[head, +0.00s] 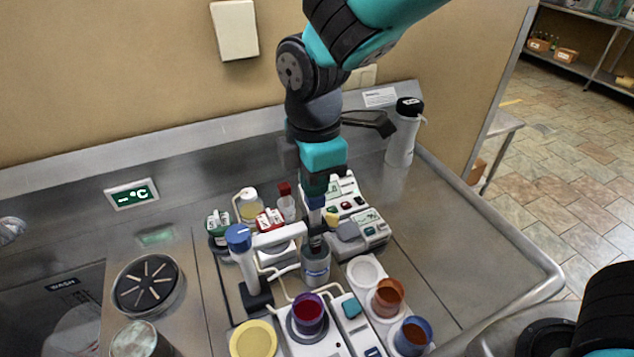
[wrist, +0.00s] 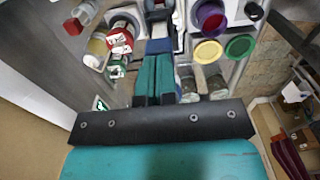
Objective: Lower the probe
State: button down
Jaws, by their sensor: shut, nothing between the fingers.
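The probe stand has a blue-topped white post (head: 240,256) and a white arm (head: 282,236) reaching right. The arm ends at a dark upright part (head: 316,242), which looks like the probe, over a grey cylindrical vessel (head: 316,268). My gripper (head: 316,212) points down just above that arm end. Its fingers are shut with nothing visible between them. In the wrist view the teal fingers of my gripper (wrist: 157,82) lie side by side, with a blue part (wrist: 158,46) just beyond their tips. I cannot tell whether they touch it. The probe's lower end is hidden.
A yellow lid (head: 254,341) lies at front left. A white bottle (head: 403,134) stands behind. The steel counter at right is clear.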

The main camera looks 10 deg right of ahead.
jog(key=shift+f+b, duration=1.1)
jog(key=shift+f, duration=0.6)
jog(key=shift+r+p, duration=2.35)
jog(key=shift+r, duration=0.3)
jog(key=shift+f, duration=0.1)
